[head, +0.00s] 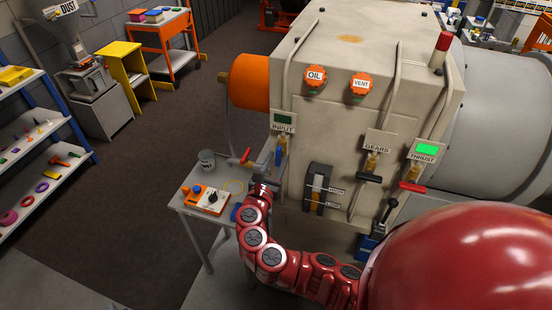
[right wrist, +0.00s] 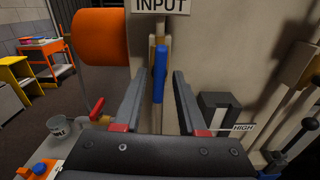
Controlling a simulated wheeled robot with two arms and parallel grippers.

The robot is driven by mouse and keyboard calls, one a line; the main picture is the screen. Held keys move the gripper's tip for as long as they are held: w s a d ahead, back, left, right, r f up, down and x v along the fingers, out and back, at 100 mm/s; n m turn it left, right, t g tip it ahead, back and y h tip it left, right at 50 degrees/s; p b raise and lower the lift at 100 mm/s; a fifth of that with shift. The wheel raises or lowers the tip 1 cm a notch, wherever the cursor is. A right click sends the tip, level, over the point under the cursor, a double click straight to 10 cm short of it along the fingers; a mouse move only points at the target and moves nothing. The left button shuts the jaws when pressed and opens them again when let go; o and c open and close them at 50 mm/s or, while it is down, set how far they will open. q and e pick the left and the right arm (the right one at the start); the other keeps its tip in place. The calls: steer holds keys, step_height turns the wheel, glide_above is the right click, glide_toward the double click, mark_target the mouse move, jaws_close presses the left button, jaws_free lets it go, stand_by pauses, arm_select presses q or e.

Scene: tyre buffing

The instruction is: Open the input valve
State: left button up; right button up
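The input valve has a blue lever handle (head: 278,156) pointing straight down below the INPUT label (head: 283,128) on the beige machine. In the right wrist view the blue handle (right wrist: 160,73) hangs upright under the sign. My right gripper (head: 264,182) is just below the handle in the head view. Its two fingers (right wrist: 158,90) are apart, one on each side of the handle's line, with a visible gap to it and nothing held. I cannot tell how deep the handle lies between them. My left gripper is out of view.
A red lever (head: 246,156) stands left of the valve. A small table (head: 215,223) holds a grey can (head: 206,160) and an orange-and-white box. The HIGH/LOW lever panel (head: 317,188), GEARS handle (head: 370,178) and THRUST handle (head: 412,187) are to the right.

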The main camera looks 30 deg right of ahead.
steer(key=shift+s+a, duration=0.25)
steer(key=shift+a, duration=0.2)
steer(key=shift+v, duration=2.55)
